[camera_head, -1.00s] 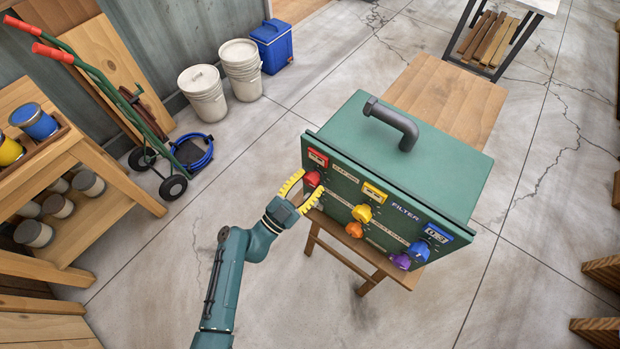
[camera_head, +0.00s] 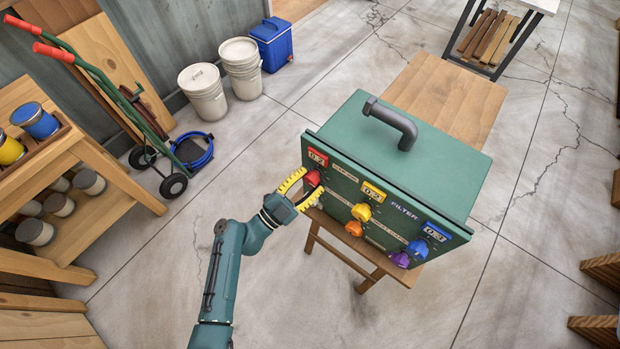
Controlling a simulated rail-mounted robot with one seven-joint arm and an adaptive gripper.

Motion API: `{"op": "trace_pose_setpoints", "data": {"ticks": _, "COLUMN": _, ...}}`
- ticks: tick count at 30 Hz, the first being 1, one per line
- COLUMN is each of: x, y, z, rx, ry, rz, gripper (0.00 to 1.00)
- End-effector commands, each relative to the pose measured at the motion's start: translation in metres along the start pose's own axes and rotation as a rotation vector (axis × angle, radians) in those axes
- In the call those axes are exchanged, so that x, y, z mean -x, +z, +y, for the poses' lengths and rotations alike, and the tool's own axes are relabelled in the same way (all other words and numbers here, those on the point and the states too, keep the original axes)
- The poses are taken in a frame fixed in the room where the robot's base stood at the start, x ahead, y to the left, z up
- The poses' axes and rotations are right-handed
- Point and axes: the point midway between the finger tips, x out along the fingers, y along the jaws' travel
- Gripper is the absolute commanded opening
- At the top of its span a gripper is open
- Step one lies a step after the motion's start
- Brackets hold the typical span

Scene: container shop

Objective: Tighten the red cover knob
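The red cover knob (camera_head: 312,178) is at the left end of the front panel of a green filter box (camera_head: 422,164). A red label display (camera_head: 317,157) sits just above the knob. My gripper (camera_head: 307,186) is at the red knob, with one yellow-padded finger on its upper left and the other on its lower right. The fingers stand apart around the knob. Whether both pads touch it cannot be told from this view.
Yellow (camera_head: 361,212), orange (camera_head: 353,229), blue (camera_head: 417,248) and purple (camera_head: 399,259) knobs lie further right on the panel. The box stands on a wooden bench (camera_head: 448,95). A hand truck (camera_head: 130,108) and buckets (camera_head: 204,96) stand at the back left.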

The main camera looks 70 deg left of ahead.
Motion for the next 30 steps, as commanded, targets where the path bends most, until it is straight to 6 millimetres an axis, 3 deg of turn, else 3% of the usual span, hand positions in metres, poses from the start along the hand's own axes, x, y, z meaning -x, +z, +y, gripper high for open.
{"op": "trace_pose_setpoints", "data": {"ticks": 1, "x": 0.000, "y": 0.000, "z": 0.000, "rx": 0.000, "ry": 0.000, "rz": 0.000, "gripper": 0.56}}
{"op": "trace_pose_setpoints", "data": {"ticks": 4, "x": 0.000, "y": 0.000, "z": 0.000, "rx": 0.000, "ry": 0.000, "rz": 0.000, "gripper": 0.73}}
{"op": "trace_pose_setpoints", "data": {"ticks": 14, "x": 0.004, "y": 0.001, "z": 0.000, "rx": 0.001, "ry": -0.001, "rz": -0.002, "gripper": 0.73}}
{"op": "trace_pose_setpoints", "data": {"ticks": 17, "x": 0.017, "y": 0.001, "z": 0.000, "rx": 0.002, "ry": -0.002, "rz": -0.004, "gripper": 0.73}}
{"op": "trace_pose_setpoints", "data": {"ticks": 24, "x": 0.077, "y": 0.002, "z": -0.002, "rx": 0.001, "ry": -0.007, "rz": -0.007, "gripper": 0.73}}
{"op": "trace_pose_setpoints", "data": {"ticks": 30, "x": 0.112, "y": 0.001, "z": -0.001, "rx": 0.000, "ry": -0.004, "rz": -0.003, "gripper": 0.73}}
